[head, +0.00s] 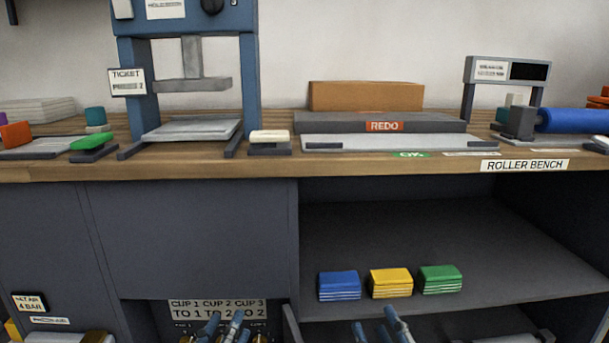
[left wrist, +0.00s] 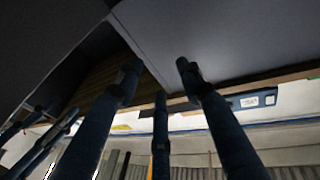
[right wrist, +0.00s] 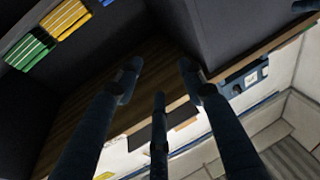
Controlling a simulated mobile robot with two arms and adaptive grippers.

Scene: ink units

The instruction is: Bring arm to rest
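My left gripper (head: 225,328) shows at the bottom edge of the head view, in front of the lower cabinet by the cup label. In the left wrist view its fingers (left wrist: 158,80) are spread apart with nothing between them. My right gripper (head: 383,330) shows at the bottom edge, below the open shelf and right of the left gripper. In the right wrist view its fingers (right wrist: 160,80) are also spread and empty. Both grippers are apart from the bench and from each other. The arms behind them are mostly out of the head view.
The wooden bench top (head: 60,168) carries a blue press (head: 247,80), a grey tray (head: 390,142) and a blue roller (head: 575,121). Blue (head: 339,285), yellow (head: 391,282) and green (head: 441,279) stacks sit on the open shelf (head: 500,235) above my right gripper.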

